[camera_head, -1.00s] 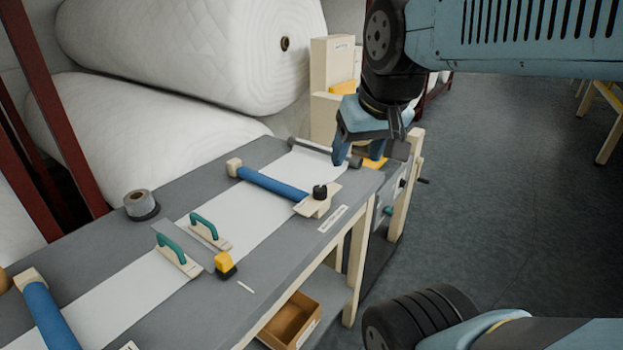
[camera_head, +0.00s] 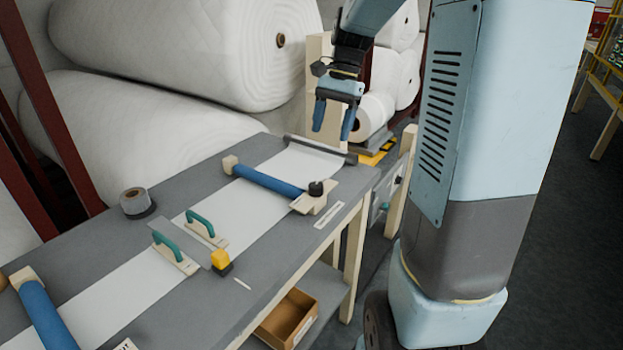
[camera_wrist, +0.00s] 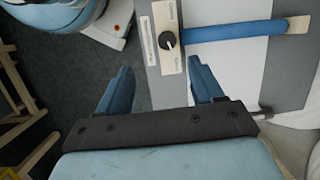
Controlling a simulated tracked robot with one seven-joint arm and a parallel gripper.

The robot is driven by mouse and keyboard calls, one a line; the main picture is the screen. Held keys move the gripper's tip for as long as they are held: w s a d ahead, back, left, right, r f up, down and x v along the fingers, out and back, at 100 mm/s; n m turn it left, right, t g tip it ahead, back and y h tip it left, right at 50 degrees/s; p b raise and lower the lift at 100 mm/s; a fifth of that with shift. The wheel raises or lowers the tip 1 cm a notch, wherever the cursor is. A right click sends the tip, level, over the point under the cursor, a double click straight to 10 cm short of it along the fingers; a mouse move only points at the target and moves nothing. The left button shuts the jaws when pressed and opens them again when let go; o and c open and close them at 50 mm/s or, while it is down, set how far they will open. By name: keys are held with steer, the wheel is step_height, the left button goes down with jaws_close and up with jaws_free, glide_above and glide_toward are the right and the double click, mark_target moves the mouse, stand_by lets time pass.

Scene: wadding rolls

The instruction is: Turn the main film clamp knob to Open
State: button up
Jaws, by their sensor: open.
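The main film clamp is a blue bar (camera_head: 268,181) across the white film near the far end of the table. Its black knob (camera_head: 316,188) stands on a pale wooden block (camera_head: 309,203) at the bar's right end. In the wrist view the knob (camera_wrist: 167,40) shows a white pointer line, and the block has small labels too blurred to read. My gripper (camera_head: 334,133) is open and empty, pointing down above the far end of the table, beyond the knob. In the wrist view its fingers (camera_wrist: 160,75) are apart, with the knob ahead between and beyond them.
A second blue bar (camera_head: 47,318) lies at the near left. Two green-handled tools (camera_head: 175,250), a yellow-and-black block (camera_head: 221,262) and a tape roll (camera_head: 135,201) sit on the table (camera_head: 190,312). Large white rolls (camera_head: 175,115) stand behind. A cardboard box (camera_head: 287,318) is below.

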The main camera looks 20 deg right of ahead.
mark_target(316, 185)
steer(key=shift+m+g+y, duration=0.5)
steer(key=shift+m, duration=0.3)
steer(key=a+f, duration=0.1)
steer(key=f, duration=0.4)
steer(key=a+f, duration=0.1)
steer(key=f, duration=0.3)
steer(key=a+f, duration=0.1)
steer(key=f, duration=0.4)
steer(key=shift+a+f, duration=0.1)
steer(key=shift+f, duration=0.2)
steer(key=c, duration=1)
steer(key=shift+a, duration=0.15)
steer(key=shift+c, duration=0.3)
